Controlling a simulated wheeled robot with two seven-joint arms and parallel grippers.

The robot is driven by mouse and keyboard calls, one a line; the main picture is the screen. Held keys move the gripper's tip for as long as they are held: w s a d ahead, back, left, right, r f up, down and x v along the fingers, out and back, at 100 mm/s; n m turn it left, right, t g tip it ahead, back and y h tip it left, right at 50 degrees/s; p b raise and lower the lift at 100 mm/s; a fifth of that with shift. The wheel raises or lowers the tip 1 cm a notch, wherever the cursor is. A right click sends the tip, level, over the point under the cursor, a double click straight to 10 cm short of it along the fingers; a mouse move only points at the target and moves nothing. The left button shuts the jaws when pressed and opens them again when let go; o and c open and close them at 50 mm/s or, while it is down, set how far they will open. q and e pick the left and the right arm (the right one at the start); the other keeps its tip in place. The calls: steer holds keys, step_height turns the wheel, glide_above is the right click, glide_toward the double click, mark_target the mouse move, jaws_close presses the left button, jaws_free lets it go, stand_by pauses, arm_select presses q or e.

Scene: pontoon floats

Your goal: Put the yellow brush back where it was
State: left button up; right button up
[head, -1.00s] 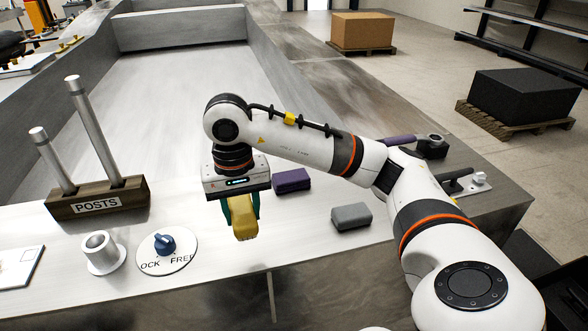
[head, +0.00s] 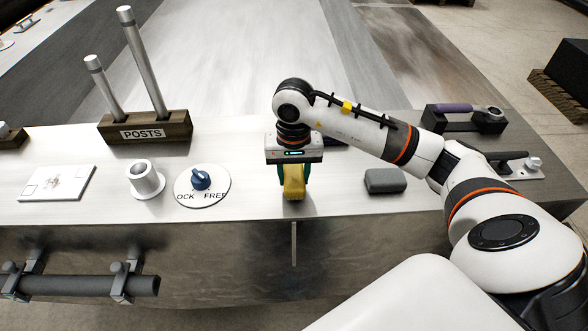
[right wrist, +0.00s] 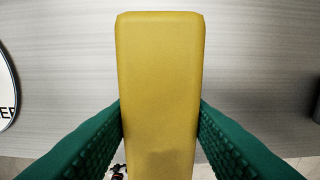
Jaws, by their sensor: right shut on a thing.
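The yellow brush (head: 293,183) is gripped between the green fingers of my right gripper (head: 293,173), above the pale counter near its front edge. In the right wrist view the brush (right wrist: 160,75) lies lengthwise up the picture, with a green finger (right wrist: 90,145) pressed on each side. I cannot tell whether its underside touches the counter. My left gripper is not in view.
A LOCK/FREE dial (head: 201,181) and a metal cup (head: 145,180) stand left of the brush. A grey block (head: 385,181) lies right. The POSTS holder (head: 145,128) stands back left.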

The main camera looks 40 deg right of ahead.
steer(key=shift+f, duration=0.15)
steer(key=shift+f, duration=0.1)
steer(key=shift+f+b, duration=0.1)
steer(key=shift+b, duration=0.25)
steer(key=o, duration=0.7)
steer(key=shift+o, duration=1.2)
